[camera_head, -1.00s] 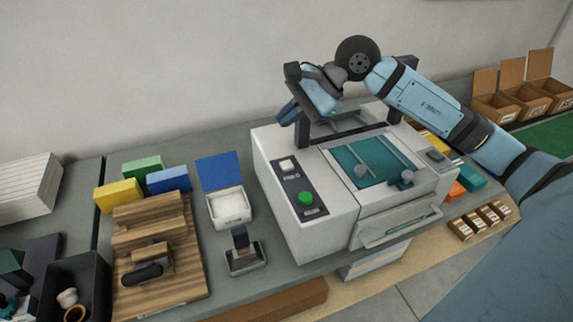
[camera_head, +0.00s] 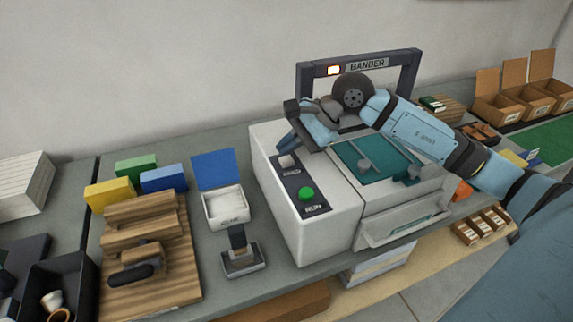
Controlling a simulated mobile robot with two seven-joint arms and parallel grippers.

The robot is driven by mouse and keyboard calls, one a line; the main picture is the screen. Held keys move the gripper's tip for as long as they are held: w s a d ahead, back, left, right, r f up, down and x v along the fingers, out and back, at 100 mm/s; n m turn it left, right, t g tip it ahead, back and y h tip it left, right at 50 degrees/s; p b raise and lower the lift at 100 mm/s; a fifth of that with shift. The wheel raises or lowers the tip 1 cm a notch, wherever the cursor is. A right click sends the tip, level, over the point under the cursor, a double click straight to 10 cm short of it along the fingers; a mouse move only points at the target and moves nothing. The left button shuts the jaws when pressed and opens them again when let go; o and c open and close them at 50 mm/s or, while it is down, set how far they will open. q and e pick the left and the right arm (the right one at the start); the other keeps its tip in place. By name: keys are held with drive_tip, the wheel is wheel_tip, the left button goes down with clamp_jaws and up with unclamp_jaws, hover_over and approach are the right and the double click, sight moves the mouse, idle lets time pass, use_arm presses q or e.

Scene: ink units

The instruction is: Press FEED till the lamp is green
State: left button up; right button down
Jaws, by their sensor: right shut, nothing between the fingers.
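The bander (camera_head: 400,209) is a white machine with a dark arch over its teal top. My right gripper (camera_head: 284,149) is shut and empty, low over the panel's back end just above the FEED button. I cannot tell whether its fingertips touch the button. My left gripper is not in view.
Left of the machine stand an open white box with a blue lid (camera_head: 224,207), a small dark stand (camera_head: 242,256) and a wooden rack (camera_head: 146,255). Open cardboard boxes (camera_head: 530,98) stand at the back right. My right arm crosses over the machine's top.

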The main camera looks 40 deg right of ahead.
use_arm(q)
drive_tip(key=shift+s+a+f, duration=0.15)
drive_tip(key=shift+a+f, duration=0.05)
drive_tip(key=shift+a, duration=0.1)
use_arm(e)
drive_tip(key=shift+r, duration=0.1)
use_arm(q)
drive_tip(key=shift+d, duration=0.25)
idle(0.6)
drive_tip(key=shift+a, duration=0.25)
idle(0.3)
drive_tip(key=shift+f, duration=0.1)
use_arm(e)
drive_tip(key=shift+f+b, duration=0.45)
drive_tip(key=shift+b, duration=0.15)
use_arm(q)
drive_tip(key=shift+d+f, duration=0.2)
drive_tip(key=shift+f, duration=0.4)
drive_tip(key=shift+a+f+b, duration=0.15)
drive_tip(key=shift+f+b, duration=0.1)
drive_tip(key=shift+b, duration=0.05)
use_arm(e)
drive_tip(key=shift+f, duration=0.2)
